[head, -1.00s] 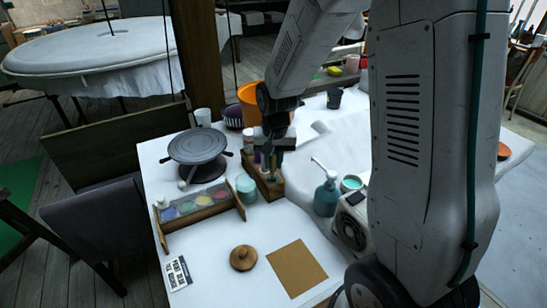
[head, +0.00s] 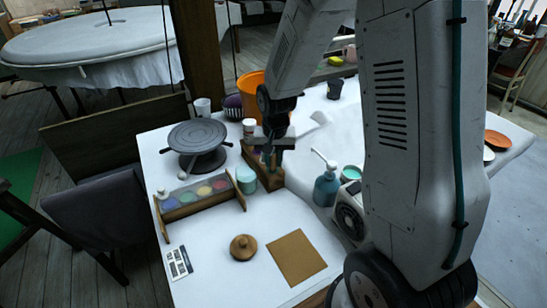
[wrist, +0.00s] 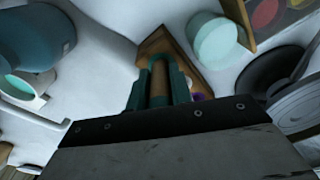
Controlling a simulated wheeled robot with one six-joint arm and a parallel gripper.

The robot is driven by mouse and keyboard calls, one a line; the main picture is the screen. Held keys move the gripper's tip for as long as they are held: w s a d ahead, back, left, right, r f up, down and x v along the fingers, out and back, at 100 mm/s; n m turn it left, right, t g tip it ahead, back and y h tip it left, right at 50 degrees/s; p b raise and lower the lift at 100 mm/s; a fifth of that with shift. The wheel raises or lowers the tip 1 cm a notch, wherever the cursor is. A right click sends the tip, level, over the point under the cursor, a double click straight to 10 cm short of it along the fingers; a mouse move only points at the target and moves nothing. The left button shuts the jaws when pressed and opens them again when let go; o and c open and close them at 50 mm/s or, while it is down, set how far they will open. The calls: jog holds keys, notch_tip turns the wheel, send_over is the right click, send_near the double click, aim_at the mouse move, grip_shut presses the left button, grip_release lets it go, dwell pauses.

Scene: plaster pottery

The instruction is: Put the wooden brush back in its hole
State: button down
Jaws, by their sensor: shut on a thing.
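The wooden holder block (head: 267,178) stands on the white table, and it also shows in the wrist view (wrist: 161,40). My gripper (head: 272,158) is at the holder in the head view, pointing down. In the wrist view, its teal fingers (wrist: 159,80) are shut on the brown wooden brush (wrist: 158,82), in line with the block. The brush's lower end and the hole are hidden. I cannot tell whether the brush is inside the hole or above it.
A teal jar (head: 246,180) stands close left of the holder, with a paint rack (head: 200,199) beyond it. A teal pump bottle (head: 326,187) stands to the right. A grey turntable (head: 197,137) and an orange bucket (head: 250,88) are behind.

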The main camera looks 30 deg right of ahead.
jog(key=shift+f, duration=0.25)
dwell(0.3)
jog(key=c, duration=1.2)
grip_release()
jog(key=shift+o, duration=0.2)
jog(key=r, duration=0.7)
jog(key=shift+s+r, duration=0.3)
jog(key=shift+r, duration=0.05)
jog(key=s+a+r+n, duration=0.2)
jog(key=s+r, duration=0.5)
jog(key=s, duration=0.6)
jog(key=s+a+r+n, duration=0.2)
jog(key=s+r, duration=0.6)
jog(key=s, duration=0.5)
jog(key=shift+s+a+r+n, duration=0.15)
jog(key=shift+a+r+n, duration=0.05)
jog(key=shift+n, duration=0.5)
